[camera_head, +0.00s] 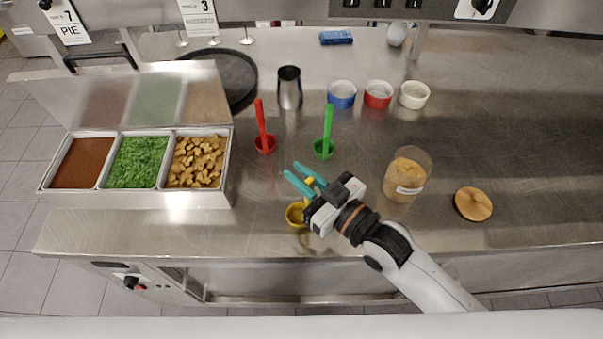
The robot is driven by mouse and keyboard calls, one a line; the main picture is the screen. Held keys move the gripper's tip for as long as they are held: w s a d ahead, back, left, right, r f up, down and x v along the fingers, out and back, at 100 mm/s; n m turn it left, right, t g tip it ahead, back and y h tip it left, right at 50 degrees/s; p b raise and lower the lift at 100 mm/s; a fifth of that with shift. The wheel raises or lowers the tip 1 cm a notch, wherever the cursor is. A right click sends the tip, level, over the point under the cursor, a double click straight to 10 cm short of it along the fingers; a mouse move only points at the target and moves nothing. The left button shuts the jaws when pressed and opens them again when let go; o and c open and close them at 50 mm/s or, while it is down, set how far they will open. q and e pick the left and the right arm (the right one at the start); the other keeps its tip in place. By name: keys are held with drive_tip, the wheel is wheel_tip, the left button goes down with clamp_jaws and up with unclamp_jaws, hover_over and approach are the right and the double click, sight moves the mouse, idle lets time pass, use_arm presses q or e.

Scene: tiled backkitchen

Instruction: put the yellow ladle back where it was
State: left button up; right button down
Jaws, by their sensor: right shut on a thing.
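The yellow ladle (295,215) is at the front middle of the steel counter, its bowl low and close to the counter's front part. Part of its handle shows yellow between the teal fingertips of my right gripper (306,179). My right gripper is shut on the ladle's handle; the gripper body hides part of the ladle. I cannot tell whether the bowl touches the counter. A red ladle (264,142) and a green ladle (324,147) stand behind it with handles up. My left gripper is not in view.
A three-part food tray (232,180) with an open lid is at left. A clear jar (408,174) and its wooden lid (473,204) are at right. A metal cup (289,88) and blue (341,95), red (378,95) and white (414,95) bowls stand behind. The far right counter is clear.

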drive_tip(key=c, duration=1.4)
unclamp_jaws()
drive_tip(key=shift+f, duration=0.1)
drive_tip(key=shift+o, duration=0.2)
drive_tip(key=b+v, duration=0.3)
drive_tip(key=v, duration=0.9)
drive_tip(key=shift+r, duration=0.2)
